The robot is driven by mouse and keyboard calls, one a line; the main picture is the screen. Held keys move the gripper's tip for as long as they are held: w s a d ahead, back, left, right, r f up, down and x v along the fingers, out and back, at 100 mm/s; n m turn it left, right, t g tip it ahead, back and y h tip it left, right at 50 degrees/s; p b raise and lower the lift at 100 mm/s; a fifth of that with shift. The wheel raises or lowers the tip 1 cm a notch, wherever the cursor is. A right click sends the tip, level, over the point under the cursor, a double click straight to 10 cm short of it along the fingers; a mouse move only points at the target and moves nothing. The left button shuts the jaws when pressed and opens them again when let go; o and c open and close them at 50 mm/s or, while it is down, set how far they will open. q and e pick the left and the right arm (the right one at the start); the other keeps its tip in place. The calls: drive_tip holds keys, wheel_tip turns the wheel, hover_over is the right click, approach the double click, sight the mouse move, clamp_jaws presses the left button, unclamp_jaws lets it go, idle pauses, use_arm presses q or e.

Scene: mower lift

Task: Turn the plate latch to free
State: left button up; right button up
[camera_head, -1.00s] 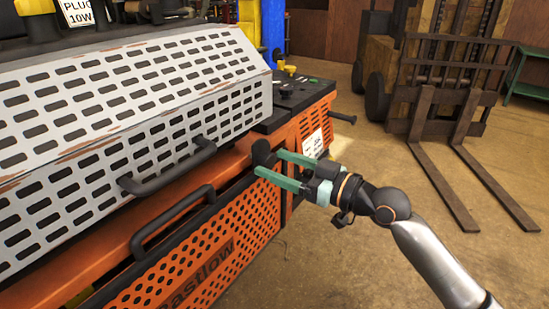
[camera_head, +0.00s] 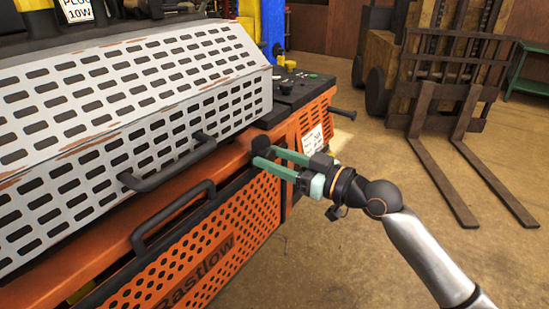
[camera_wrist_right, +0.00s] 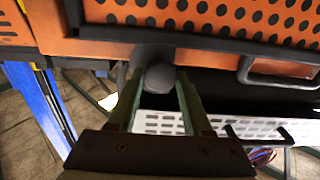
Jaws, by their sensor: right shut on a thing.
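The plate latch shows as a dark rounded knob (camera_head: 263,145) on the orange front of the machine, just above the perforated orange plate (camera_head: 195,265). My right gripper (camera_head: 266,154) reaches it from the right, with its two green fingers on the knob. In the right wrist view the knob (camera_wrist_right: 160,79) sits between the finger ends, and the gripper is shut on it. That view is turned over, with the orange plate (camera_wrist_right: 215,18) at the top. The fingers hide part of the latch. My left gripper is not in view.
A grey slotted hood (camera_head: 130,125) with a black handle (camera_head: 168,163) lies above the latch. Another black handle (camera_head: 172,215) is on the orange front below. A forklift (camera_head: 440,90) stands at the back right.

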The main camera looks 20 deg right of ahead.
clamp_jaws()
